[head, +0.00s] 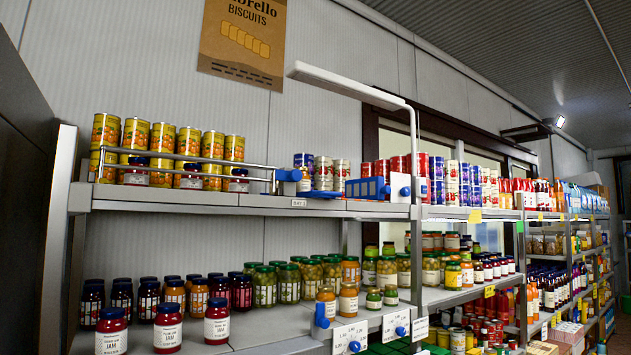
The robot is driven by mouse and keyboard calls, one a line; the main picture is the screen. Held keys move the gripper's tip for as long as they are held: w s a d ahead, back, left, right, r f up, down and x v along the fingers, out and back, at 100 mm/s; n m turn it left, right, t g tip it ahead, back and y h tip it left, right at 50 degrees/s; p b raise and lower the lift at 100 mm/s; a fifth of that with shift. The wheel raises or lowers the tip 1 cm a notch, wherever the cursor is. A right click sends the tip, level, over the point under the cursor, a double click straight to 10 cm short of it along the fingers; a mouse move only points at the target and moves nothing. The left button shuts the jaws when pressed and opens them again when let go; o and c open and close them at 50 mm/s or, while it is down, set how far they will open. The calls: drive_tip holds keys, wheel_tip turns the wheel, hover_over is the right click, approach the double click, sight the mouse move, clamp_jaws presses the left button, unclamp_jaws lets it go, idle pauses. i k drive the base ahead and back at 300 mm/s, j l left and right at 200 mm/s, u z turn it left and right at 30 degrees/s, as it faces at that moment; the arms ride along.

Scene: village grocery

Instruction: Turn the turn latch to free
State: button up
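Several blue fittings sit along the shelf fronts, and I cannot tell for certain which is the turn latch. A blue block (289,175) sits at the right end of the metal rail (190,159) on the upper shelf. A white plate with a small blue knob (405,191) stands at that shelf's right end, beside a blue slotted crate (367,188). On the lower shelf front, an upright blue handle (321,315) stands beside white marked plates with blue knobs (354,346) and (400,331). Their exact settings are too small to read. My gripper is not in view.
Cans (163,138) stand behind the rail on the upper shelf (240,204). Jars (168,328) crowd the lower shelf near its front edge. A white lamp arm (345,84) overhangs the shelf. More stocked shelves run away to the right.

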sight(293, 175)
drive_tip(key=i+l, duration=1.35)
drive_tip(key=i, duration=0.2)
